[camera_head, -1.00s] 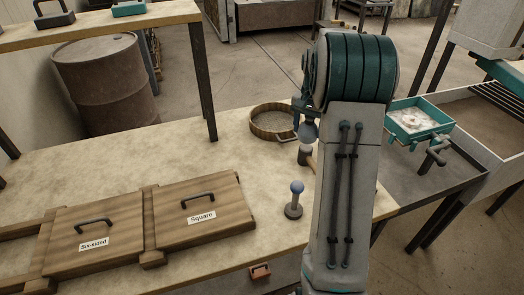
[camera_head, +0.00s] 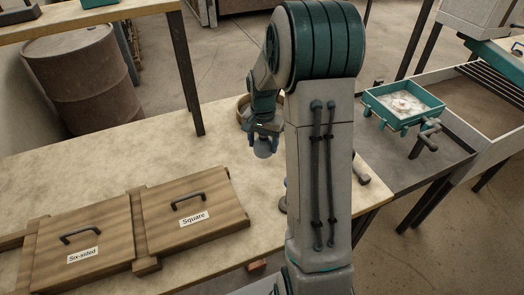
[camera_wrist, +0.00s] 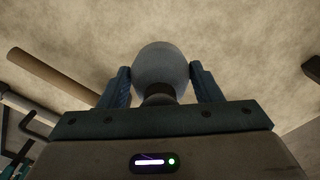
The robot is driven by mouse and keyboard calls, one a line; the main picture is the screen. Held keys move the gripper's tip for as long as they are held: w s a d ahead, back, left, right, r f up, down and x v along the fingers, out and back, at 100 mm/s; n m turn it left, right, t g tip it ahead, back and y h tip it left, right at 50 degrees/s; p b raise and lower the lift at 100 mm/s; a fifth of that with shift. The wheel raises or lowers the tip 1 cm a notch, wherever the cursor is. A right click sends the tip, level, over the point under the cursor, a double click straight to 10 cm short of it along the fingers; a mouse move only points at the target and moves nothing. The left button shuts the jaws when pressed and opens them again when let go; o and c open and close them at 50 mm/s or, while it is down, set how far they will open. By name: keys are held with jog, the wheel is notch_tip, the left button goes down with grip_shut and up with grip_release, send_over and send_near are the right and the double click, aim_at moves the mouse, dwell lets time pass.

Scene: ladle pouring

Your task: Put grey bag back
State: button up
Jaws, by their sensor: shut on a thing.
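A smooth, rounded grey thing (camera_head: 264,149), which I take for the grey bag, hangs in my gripper (camera_head: 266,132) above the pale worktable (camera_head: 120,150). In the wrist view the grey bag (camera_wrist: 162,70) sits between the two blue-green fingers, with a dark neck towards the palm. My gripper is shut on it, in front of the round wooden-sided pan (camera_head: 241,108). The pan is partly hidden by my arm. I cannot tell how high the bag is above the table.
Two wooden lids, marked Six-sided (camera_head: 82,238) and Square (camera_head: 190,215), lie at the table's front left. A teal tray (camera_head: 402,106) of pale material stands to the right. A brown rod (camera_wrist: 52,84) shows in the wrist view. The middle of the table is clear.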

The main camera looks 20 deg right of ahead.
aim_at(263, 152)
jog(key=shift+f, duration=2.05)
jog(key=shift+f, duration=0.1)
jog(key=o, duration=1)
notch_tip(263, 152, up, 12)
jog(key=shift+a+r, duration=0.1)
jog(key=s+a+r+n+t, duration=0.1)
jog(key=s+a+n, duration=0.3)
jog(key=s, duration=0.6)
jog(key=s+a+r+n+t, duration=0.1)
jog(key=s+a+r+n, duration=0.3)
jog(key=s, duration=0.7)
jog(key=shift+s+a+n+t, duration=0.25)
jog(key=shift+a+n+t, duration=0.15)
jog(key=shift+a, duration=0.75)
